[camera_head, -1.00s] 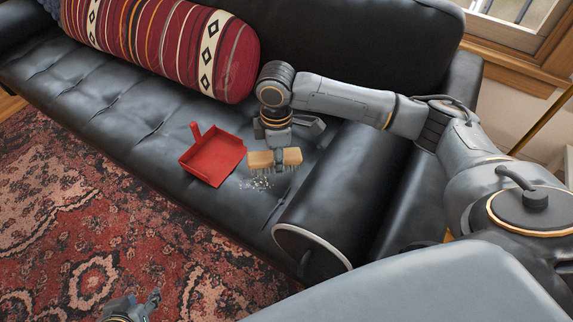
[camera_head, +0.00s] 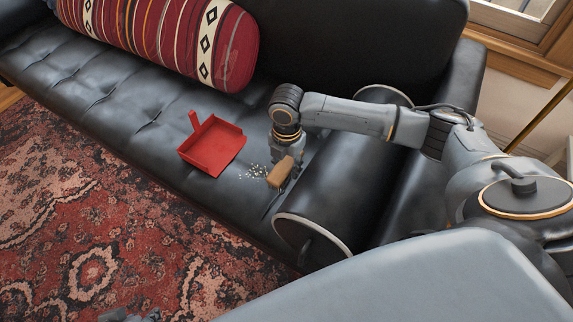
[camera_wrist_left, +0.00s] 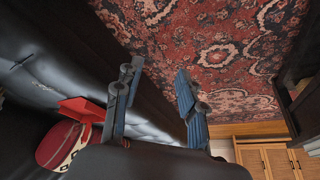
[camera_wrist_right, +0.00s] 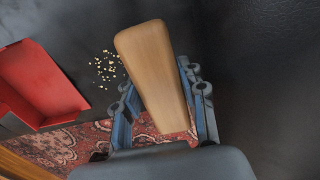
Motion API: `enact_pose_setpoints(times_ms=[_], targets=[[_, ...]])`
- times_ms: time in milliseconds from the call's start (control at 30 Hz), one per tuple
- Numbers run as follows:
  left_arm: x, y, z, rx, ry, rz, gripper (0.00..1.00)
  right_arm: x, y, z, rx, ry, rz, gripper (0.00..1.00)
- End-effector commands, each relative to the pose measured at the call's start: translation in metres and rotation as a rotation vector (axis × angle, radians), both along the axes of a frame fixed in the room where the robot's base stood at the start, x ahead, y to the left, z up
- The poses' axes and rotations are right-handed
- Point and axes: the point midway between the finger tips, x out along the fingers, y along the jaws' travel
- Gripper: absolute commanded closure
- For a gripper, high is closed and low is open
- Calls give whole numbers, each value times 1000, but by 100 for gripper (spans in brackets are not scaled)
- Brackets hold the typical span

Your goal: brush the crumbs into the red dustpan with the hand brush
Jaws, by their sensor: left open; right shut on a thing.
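The red dustpan (camera_head: 212,148) lies on the black sofa seat; it also shows at the left of the right wrist view (camera_wrist_right: 40,85). Several pale crumbs (camera_head: 254,171) lie loose on the seat between the dustpan and the brush, and show in the right wrist view (camera_wrist_right: 106,68). My right gripper (camera_head: 287,160) is shut on the hand brush (camera_head: 280,172), whose wooden back (camera_wrist_right: 150,65) hides the bristles in the right wrist view. The brush is just right of the crumbs. My left gripper (camera_wrist_left: 155,105) is open and empty over the rug; only its tip shows in the head view.
A striped red bolster (camera_head: 165,35) lies against the sofa back. A black cylindrical armrest bolster (camera_head: 330,195) is close to the right of the brush. A patterned red rug (camera_head: 90,220) covers the floor in front. The seat left of the dustpan is clear.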

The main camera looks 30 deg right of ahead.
Motion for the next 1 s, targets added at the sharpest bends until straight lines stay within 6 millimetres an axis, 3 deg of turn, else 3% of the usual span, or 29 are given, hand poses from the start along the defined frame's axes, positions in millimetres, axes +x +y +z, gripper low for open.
enact_pose_setpoints(times_ms=[600, 1000], targets=[[86, -29, 38, -95, -441, -35, 60, 1, 0, -12, 0, -2, -1, 84], [119, -42, 72, -148, -677, -51, 60, 1, 0, -19, 0, -2, -1, 84]])
